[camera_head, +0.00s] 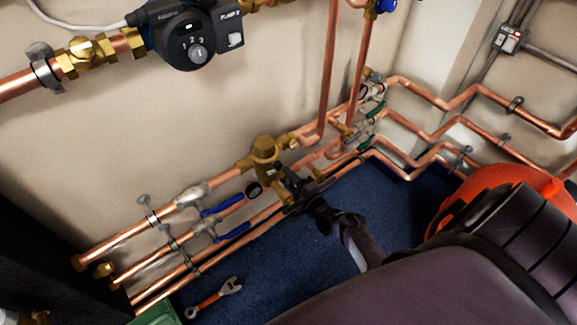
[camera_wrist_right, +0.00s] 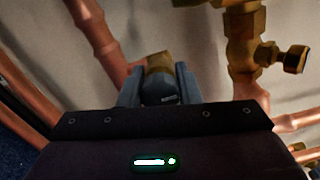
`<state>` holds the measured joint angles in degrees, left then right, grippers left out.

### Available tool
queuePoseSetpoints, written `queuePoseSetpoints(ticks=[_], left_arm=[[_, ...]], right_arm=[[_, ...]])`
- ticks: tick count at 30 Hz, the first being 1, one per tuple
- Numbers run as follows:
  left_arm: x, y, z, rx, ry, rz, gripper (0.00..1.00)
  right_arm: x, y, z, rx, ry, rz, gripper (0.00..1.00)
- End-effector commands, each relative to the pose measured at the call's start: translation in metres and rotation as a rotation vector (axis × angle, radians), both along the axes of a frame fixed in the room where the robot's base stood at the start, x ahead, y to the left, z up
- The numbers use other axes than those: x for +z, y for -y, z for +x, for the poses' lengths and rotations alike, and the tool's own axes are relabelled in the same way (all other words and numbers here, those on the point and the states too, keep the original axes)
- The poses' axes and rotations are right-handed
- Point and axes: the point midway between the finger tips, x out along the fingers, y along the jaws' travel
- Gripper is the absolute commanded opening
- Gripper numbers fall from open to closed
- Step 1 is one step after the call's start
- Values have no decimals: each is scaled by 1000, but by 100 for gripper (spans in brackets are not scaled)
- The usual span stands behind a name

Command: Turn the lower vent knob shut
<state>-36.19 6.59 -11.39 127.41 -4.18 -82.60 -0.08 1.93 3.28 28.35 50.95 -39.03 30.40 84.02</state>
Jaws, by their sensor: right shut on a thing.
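My right gripper (camera_head: 298,190) reaches down to the lower copper pipes, just right of the brass valve body (camera_head: 265,155). In the right wrist view its two fingers (camera_wrist_right: 159,76) are closed on either side of a small dark blue-grey vent knob (camera_wrist_right: 160,93). A brass fitting (camera_wrist_right: 158,62) shows just beyond that knob. The gripper hides the knob in the head view. My left gripper is not in view.
Blue-handled valves (camera_head: 222,205) sit on the pipes at left. A grey pump (camera_head: 188,38) is on the upper pipe. Green-handled valves (camera_head: 368,138) stand at the right. An orange-handled wrench (camera_head: 214,297) lies on the blue floor (camera_head: 310,265), which has open room around it.

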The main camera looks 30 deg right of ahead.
Motion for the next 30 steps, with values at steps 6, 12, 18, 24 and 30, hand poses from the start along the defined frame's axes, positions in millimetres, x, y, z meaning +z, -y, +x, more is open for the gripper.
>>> queuePoseSetpoints(ticks=[6,12,18,24,30], left_arm=[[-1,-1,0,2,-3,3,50],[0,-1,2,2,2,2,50],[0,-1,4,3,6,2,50],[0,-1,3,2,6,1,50],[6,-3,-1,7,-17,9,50]], right_arm=[[0,0,0,0,-1,7,8],[0,-1,0,1,0,7,34],[0,0,0,1,0,6,52],[0,0,-1,0,0,5,52],[1,1,-21,0,-3,5,52]])
